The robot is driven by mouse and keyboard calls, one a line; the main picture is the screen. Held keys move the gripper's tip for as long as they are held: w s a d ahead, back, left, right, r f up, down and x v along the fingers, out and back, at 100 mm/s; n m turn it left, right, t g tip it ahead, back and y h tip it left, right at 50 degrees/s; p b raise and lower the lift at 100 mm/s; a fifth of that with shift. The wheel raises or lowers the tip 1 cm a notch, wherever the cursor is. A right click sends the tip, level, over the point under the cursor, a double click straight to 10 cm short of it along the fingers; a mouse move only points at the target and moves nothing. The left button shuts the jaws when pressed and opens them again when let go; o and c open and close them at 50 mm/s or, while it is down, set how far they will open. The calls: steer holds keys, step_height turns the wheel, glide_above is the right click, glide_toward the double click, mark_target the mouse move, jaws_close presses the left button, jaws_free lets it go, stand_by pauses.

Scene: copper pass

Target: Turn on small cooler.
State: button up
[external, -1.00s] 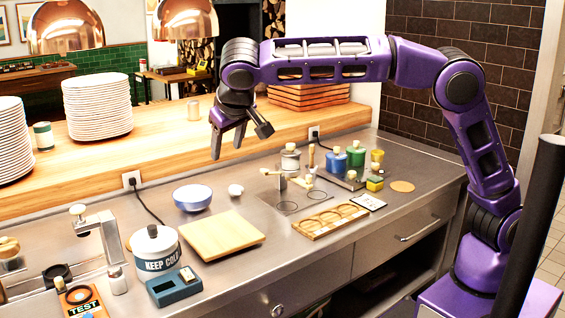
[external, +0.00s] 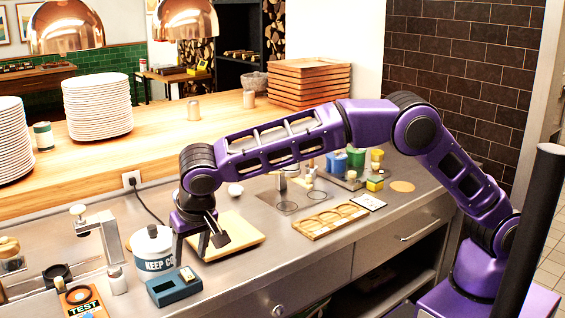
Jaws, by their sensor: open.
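The small cooler (external: 153,259), a white round canister lettered "KEEP COLD" with a dark knob on its lid, stands on the steel counter at the lower left. A teal box (external: 168,289) with a small pale switch-like piece on top sits in front of it; whether it is on or off cannot be told. My gripper (external: 192,256) is open and points down just right of the cooler, above the left part of the wooden board. One finger overlaps the cooler's right edge in the picture. Contact cannot be told.
The wooden board (external: 241,236) lies right of the cooler. A small shaker (external: 117,281) and an orange "TEST" card (external: 83,301) are at its left. A wall outlet (external: 131,179) with a black cable is behind.

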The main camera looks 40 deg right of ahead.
mark_target(187, 273)
steer(key=x, duration=0.5)
steer(key=shift+w+f, duration=0.2)
steer(key=shift+f, duration=0.15)
jaws_close()
